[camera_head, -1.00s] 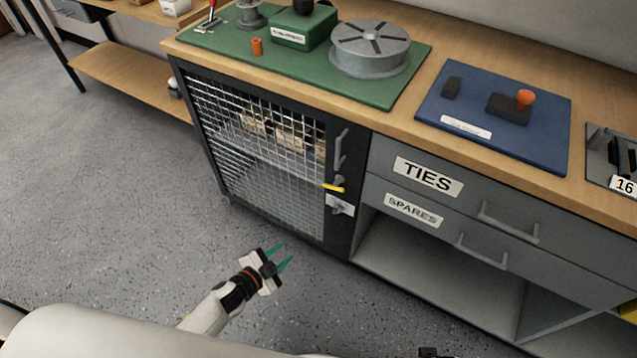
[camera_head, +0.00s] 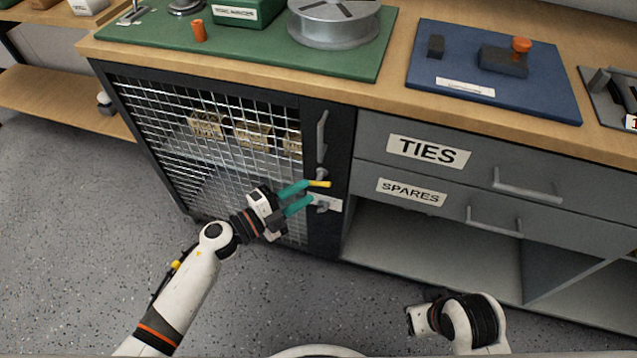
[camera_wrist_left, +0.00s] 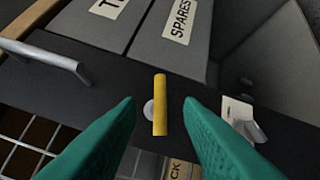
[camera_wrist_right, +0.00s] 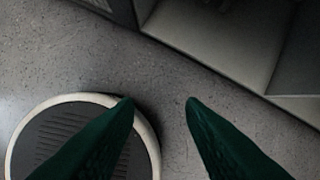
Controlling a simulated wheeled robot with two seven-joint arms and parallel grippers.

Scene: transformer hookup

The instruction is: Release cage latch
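The cage (camera_head: 205,150) has a wire-mesh door with a dark frame. On its right stile sits the latch, a yellow lever (camera_head: 319,184), below a grey pull handle (camera_head: 322,136). My left gripper (camera_head: 304,194) is at the latch, its teal fingers pointing at it. In the left wrist view the yellow lever (camera_wrist_left: 160,105) lies between the two open fingertips, with a gap on each side. A grey knob-like part on a light plate (camera_wrist_left: 240,118) is right of the fingers there. My right gripper (camera_wrist_right: 160,105) is open and empty over the floor; its fingers are not clear in the head view.
Drawers labelled TIES (camera_head: 428,152) and SPARES (camera_head: 411,192) are right of the cage, with handles sticking out. An open shelf space is below them. Boxes sit inside the cage. The worktop carries a green mat (camera_head: 250,45) and a blue board (camera_head: 440,70).

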